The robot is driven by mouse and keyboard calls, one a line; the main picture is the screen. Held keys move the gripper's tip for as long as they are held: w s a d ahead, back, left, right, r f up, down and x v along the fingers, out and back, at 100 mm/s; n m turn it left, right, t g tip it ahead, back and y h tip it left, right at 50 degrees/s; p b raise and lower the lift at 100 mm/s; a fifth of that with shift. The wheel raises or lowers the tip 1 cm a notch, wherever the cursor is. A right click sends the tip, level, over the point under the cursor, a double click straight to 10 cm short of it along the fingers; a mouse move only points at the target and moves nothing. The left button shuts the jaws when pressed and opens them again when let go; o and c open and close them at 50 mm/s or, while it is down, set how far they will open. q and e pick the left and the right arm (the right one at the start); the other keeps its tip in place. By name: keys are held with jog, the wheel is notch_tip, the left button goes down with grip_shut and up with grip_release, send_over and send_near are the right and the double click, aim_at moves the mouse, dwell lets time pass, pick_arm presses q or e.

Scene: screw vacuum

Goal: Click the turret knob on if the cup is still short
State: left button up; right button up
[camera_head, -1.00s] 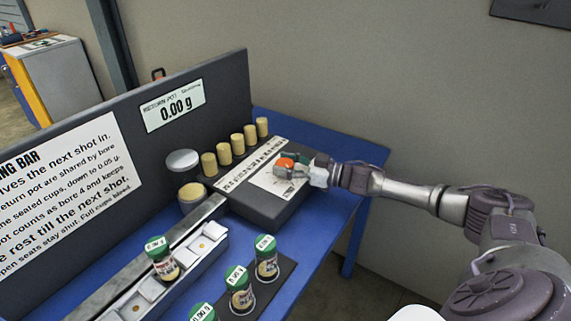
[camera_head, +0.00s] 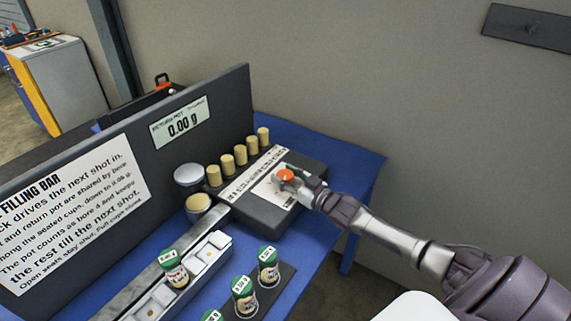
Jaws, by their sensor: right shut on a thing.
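The orange turret knob (camera_head: 285,175) stands on a dark grey box with a white label plate (camera_head: 268,222) at the table's back right. My right gripper (camera_head: 292,182) is at the knob, shut on it; its fingers partly hide the knob's side. A cup (camera_head: 175,272) with a green and white lid sits at the row of white seats. More cups stand on a dark mat at the front: one (camera_head: 268,270), another (camera_head: 244,297), and one cut by the lower edge. Their lid readings are too small to read surely. My left gripper is out of view.
A dark panel carries instruction text and a "RETURN POT" display (camera_head: 180,124) reading 0.00 g. Several tan cylinders (camera_head: 240,155) line the box's back edge. A round silver-topped part (camera_head: 188,174) stands beside them. The blue table (camera_head: 345,165) is bare at the right.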

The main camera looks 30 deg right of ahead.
aim_at(285, 175)
jog(key=m+h+p, duration=0.3)
jog(key=h+p, duration=0.1)
jog(key=h, duration=0.1)
jog(key=shift+a+r+m+h, duration=0.2)
jog(key=shift+m+h, duration=0.1)
jog(key=shift+m, duration=0.1)
jog(key=m+h+p, duration=0.1)
jog(key=h, duration=0.2)
jog(key=shift+f+m, duration=0.1)
jog(key=shift+m, duration=0.3)
jog(key=shift+d+m+g+h+p, duration=0.1)
jog(key=shift+m+g+h+p, duration=0.4)
jog(key=shift+h, duration=0.6)
jog(key=shift+m, duration=0.3)
jog(key=o, duration=1.2)
jog(key=shift+c, duration=0.2)
notch_tip(285, 175, up, 10)
